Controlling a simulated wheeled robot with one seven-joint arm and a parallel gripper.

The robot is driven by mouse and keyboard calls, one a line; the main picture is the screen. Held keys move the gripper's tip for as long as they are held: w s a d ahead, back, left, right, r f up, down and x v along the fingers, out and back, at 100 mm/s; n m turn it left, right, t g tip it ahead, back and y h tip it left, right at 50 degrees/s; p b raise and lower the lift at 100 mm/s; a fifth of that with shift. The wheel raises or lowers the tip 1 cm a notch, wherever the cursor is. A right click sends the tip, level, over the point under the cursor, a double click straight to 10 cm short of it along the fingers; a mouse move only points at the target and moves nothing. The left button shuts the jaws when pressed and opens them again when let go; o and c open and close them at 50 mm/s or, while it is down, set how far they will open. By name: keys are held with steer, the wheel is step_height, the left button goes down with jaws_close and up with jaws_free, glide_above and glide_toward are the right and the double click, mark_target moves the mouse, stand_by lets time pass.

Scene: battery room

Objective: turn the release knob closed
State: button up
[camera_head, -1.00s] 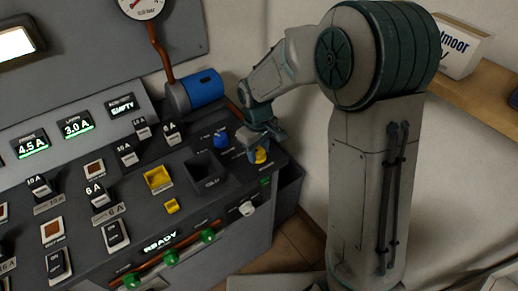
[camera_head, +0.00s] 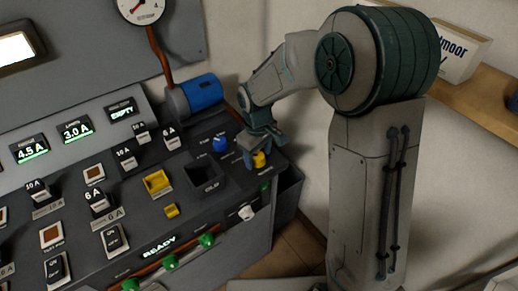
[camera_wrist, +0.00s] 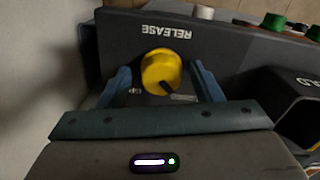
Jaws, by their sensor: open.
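The yellow release knob (camera_head: 260,160) is at the right end of the dark sloping panel. In the wrist view the knob (camera_wrist: 160,68) is round, with a dark pointer mark toward the picture's lower right. The word RELEASE reads upside down above it. Small marks sit below it at left and right, too blurred to read surely. My gripper (camera_head: 258,148) is over the knob. In the wrist view my gripper (camera_wrist: 160,75) is open, with one blue-grey finger on each side of the knob and a visible gap on both sides.
A blue knob (camera_head: 219,144) and a dark open cup (camera_head: 205,176) are left of the gripper. A blue cylinder (camera_head: 202,92) lies behind. A white knob (camera_head: 246,213) and green knobs (camera_head: 207,240) are on the front face. A wall stands to the right.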

mark_target(257, 156)
step_height(257, 156, up, 14)
steer(key=shift+s+a, duration=0.15)
steer(key=shift+f, duration=0.15)
stand_by(0.5)
steer(key=s+d+f+m+t, duration=0.1)
steer(key=s+d+m+t, duration=0.1)
steer(key=s+d+m, duration=0.7)
steer(key=s+d, duration=0.5)
steer(key=s, duration=0.4)
steer(key=shift+s+d+t, duration=0.15)
steer(key=shift+s+t, duration=0.15)
